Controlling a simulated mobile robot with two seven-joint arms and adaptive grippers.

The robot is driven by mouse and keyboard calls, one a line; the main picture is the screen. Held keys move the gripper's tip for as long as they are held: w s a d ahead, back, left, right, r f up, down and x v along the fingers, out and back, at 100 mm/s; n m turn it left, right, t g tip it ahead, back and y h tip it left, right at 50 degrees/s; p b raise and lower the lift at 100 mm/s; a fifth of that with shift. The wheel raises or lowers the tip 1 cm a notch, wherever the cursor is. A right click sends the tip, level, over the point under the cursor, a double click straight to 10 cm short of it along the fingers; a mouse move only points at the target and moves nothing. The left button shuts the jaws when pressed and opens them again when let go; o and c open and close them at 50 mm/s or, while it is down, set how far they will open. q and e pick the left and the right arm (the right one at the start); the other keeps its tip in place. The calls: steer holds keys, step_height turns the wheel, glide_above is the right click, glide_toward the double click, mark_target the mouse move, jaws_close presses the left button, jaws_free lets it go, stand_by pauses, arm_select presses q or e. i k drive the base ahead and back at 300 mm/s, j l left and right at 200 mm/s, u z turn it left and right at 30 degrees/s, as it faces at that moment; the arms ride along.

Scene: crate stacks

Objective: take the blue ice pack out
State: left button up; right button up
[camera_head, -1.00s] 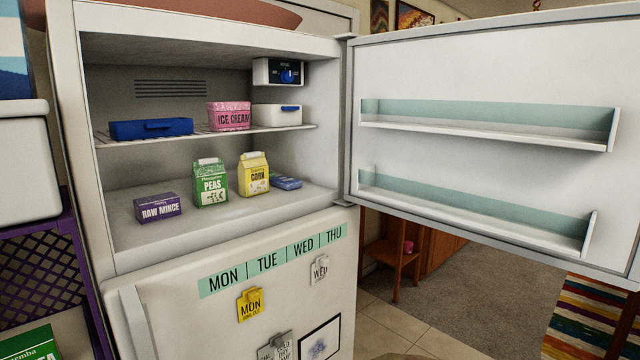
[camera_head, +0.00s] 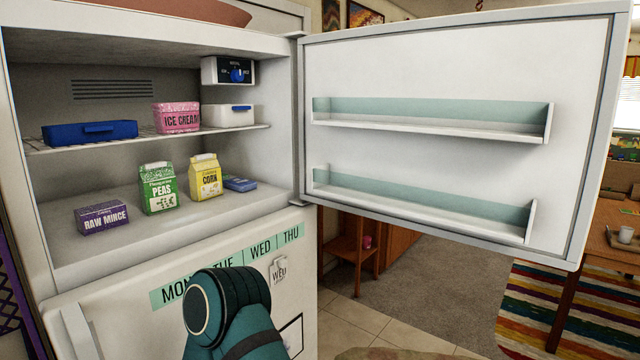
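The freezer compartment (camera_head: 60,225) is open. A small flat blue pack (camera_head: 240,184), which looks like the ice pack, lies on its floor at the right, just beside the yellow corn carton (camera_head: 205,178). A larger blue box (camera_head: 90,133) with a handle-like front sits on the wire shelf above, at the left. Neither of my grippers is in view. A teal and black link of one of my arms shows at the bottom, in front of the lower door.
A green peas carton (camera_head: 158,190) and a purple raw mince box (camera_head: 102,218) stand left of the corn. A pink ice cream tub (camera_head: 176,118) and a white box (camera_head: 228,116) share the shelf. The open door (camera_head: 430,70) spreads right. The compartment's front floor is clear.

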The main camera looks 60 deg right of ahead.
mark_target(239, 184)
steer(key=z, duration=1.6)
